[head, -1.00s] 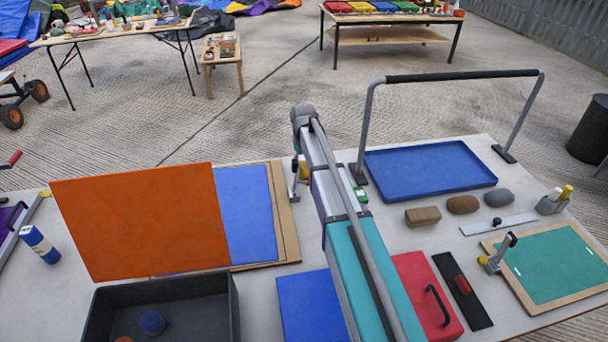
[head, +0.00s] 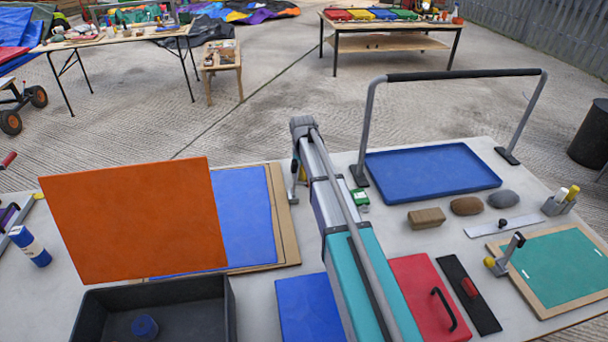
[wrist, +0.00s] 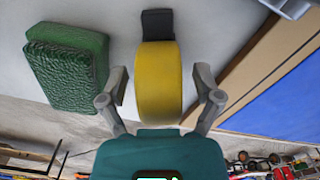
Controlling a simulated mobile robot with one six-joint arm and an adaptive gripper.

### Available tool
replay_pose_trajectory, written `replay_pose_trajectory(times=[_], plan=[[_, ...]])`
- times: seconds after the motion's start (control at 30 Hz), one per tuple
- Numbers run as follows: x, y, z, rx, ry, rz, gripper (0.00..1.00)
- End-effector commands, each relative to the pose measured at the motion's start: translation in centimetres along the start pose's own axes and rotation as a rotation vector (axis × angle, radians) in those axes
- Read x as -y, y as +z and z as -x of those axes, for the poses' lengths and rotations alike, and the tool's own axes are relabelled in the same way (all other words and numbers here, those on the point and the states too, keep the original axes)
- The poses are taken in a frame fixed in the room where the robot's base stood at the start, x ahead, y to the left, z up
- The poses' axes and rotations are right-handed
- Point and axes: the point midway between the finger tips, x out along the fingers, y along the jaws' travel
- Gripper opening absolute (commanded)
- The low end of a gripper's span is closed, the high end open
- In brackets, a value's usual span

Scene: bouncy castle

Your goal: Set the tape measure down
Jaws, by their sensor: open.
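The tape measure (wrist: 159,85), a yellow rounded body with a black piece at its far end, is between the two fingers of my gripper (wrist: 162,86) in the wrist view. My gripper is open, with a visible gap between each finger and the yellow sides. The black end is against the pale tabletop as seen; I cannot tell exactly how the body touches it. In the head view my arm hides most of this spot, and only a small yellow patch (head: 303,173) shows beside it.
A green textured block (wrist: 68,66) stands close beside the gripper. On the other side lies a wood-edged board with a blue sheet (head: 245,215). An orange panel (head: 130,220) stands above a dark bin (head: 232,310). A blue tray (head: 432,168) under a tall handle is at the right.

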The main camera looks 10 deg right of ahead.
Motion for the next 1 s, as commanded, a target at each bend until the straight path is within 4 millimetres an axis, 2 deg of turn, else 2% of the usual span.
replay_pose_trajectory(times=[0.2, 0.6, 0.67, 1.0], plan=[[0.02, -0.01, 0.00, 0.000, 0.000, 0.000, 0.83], [0.04, -0.01, 0.00, 0.000, 0.000, 0.001, 0.09], [0.04, -0.02, 0.00, 0.000, 0.000, 0.001, 0.00], [0.05, -0.02, 0.03, 0.000, 0.000, 0.001, 0.00]])
